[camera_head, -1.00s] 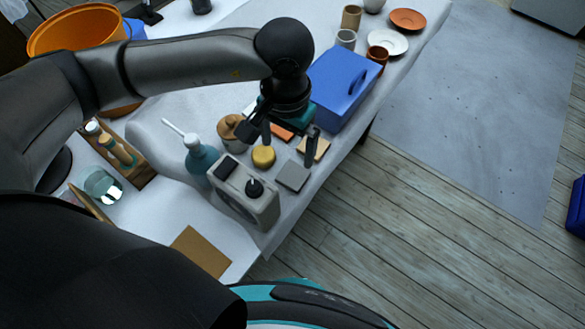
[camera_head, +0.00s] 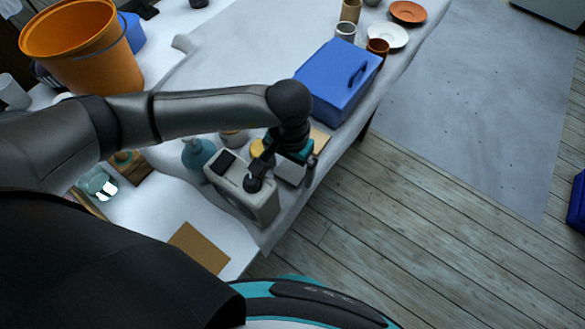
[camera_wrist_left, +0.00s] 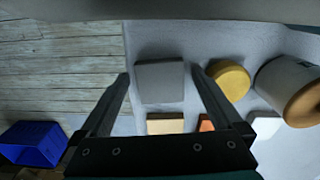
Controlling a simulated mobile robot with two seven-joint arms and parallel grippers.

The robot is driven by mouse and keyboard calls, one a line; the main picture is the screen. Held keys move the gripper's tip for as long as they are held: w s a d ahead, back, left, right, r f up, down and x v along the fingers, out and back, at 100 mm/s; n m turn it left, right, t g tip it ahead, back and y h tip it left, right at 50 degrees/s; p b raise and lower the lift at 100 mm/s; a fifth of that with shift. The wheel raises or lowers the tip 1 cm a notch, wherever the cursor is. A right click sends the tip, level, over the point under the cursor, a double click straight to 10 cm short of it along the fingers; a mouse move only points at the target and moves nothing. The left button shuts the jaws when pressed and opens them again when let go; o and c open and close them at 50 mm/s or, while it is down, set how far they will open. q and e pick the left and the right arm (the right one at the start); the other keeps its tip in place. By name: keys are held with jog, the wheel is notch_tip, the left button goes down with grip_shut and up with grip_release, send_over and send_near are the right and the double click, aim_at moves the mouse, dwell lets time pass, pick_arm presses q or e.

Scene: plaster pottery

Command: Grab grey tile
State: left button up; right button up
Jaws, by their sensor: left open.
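The grey tile (camera_wrist_left: 160,83) lies flat on the pale cloth of the table. In the wrist view it sits between and just ahead of the fingertips of my left gripper (camera_wrist_left: 160,76), which is open and empty. In the head view the left gripper (camera_head: 282,182) hangs over the tile (camera_head: 290,171), beside the grey box with a black knob (camera_head: 240,187). The gripper partly hides the tile there. I cannot tell how high the fingertips are above it. My right gripper is not in view.
Close to the tile are a round yellow piece (camera_wrist_left: 230,80), a tan tile (camera_wrist_left: 165,125), an orange tile (camera_wrist_left: 206,124) and a lidded jar (camera_wrist_left: 288,88). A blue box (camera_head: 338,82) stands behind the gripper. The table edge drops to a wooden floor on the right.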

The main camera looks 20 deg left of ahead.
pick_arm(q)
jog(key=c, duration=1.4)
jog(key=shift+o, duration=0.2)
jog(key=shift+r, duration=0.1)
